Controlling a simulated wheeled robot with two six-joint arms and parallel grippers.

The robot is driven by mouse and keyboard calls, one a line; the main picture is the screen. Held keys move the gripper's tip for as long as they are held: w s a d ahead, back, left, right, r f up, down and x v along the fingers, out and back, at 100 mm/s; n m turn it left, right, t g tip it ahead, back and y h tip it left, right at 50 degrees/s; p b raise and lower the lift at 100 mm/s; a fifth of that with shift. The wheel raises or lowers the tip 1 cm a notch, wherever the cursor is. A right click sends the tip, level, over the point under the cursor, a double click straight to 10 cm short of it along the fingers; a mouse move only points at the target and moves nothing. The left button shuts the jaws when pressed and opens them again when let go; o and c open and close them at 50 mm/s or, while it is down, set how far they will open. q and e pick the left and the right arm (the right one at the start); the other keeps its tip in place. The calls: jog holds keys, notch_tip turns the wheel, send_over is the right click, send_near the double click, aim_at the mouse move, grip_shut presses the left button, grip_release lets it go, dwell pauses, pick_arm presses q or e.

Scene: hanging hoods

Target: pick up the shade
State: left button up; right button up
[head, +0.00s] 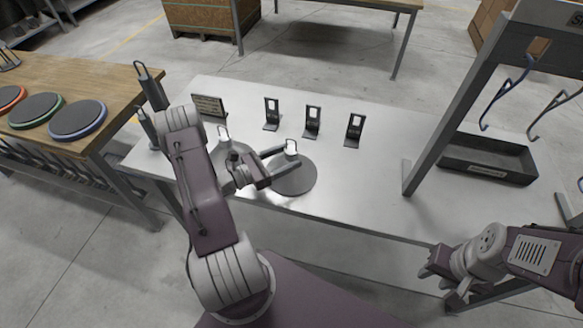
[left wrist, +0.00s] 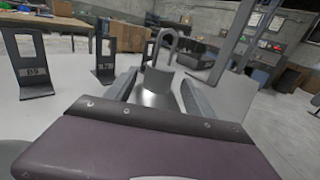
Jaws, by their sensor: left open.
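A grey shade (head: 293,180) with a wide round rim, a pale neck and a wire loop on top stands on the metal bench in the head view. Its neck and loop also show in the left wrist view (left wrist: 156,82). My left gripper (head: 291,157) is open, with one finger on each side of the neck; I cannot tell whether they touch it. A second shade (head: 223,138) stands to the left, partly hidden by my left arm. My right gripper (head: 440,280) is open and empty, off the bench's front edge at the lower right.
Several upright black holders (head: 312,122) stand behind the shades, beside a small sign (head: 209,106). A frame with hooks (head: 507,92) and a black tray (head: 490,158) are at the right. Coloured-rimmed discs (head: 78,118) lie on the wooden table at left. The bench's middle right is clear.

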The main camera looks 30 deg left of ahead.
aim_at(299, 155)
pick_arm(q)
jog(key=x, duration=0.4)
jog(key=shift+w+d+r+p, duration=0.1)
jog(key=shift+r+p, duration=0.05)
jog(key=shift+p, duration=0.15)
jog(key=shift+w+d, duration=0.1)
jog(key=shift+w, duration=0.15)
jog(key=shift+s, duration=0.1)
jog(key=c, duration=0.5)
grip_shut()
notch_tip(299, 155, up, 4)
jog(key=shift+r, duration=0.1)
jog(key=s+d+r+p, duration=0.3)
jog(key=s+d+r, duration=0.2)
jog(key=d, duration=0.5)
jog(key=shift+d+r, duration=0.2)
jog(key=shift+r, duration=0.7)
